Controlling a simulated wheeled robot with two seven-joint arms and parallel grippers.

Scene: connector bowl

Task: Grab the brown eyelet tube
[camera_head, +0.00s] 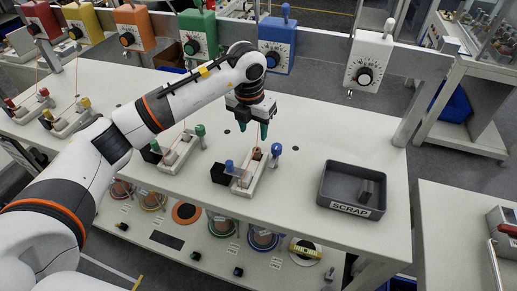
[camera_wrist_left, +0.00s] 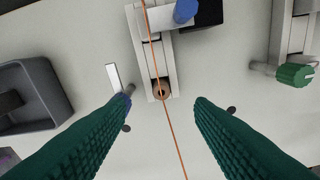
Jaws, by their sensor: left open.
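The brown eyelet tube (camera_wrist_left: 160,88) sits upright in the end of a white fixture (camera_wrist_left: 152,55) in the left wrist view, with a thin copper wire passing through or over it. In the head view the tube (camera_head: 257,153) is small, at the far end of the fixture with blue knobs. My left gripper (camera_head: 253,124) hangs above it, pointing down. Its green fingers (camera_wrist_left: 164,99) are apart in the left wrist view, one on each side of the tube, with nothing between them gripped. The left finger partly covers a blue-tipped knob. My right gripper is not in view.
A dark SCRAP tray (camera_head: 352,190) holding a dark block stands to the right. A neighbouring fixture with green knobs (camera_head: 181,149) is to the left. Colored dial boxes, such as the blue one (camera_head: 277,44), line the rail behind. The tabletop between fixture and tray is clear.

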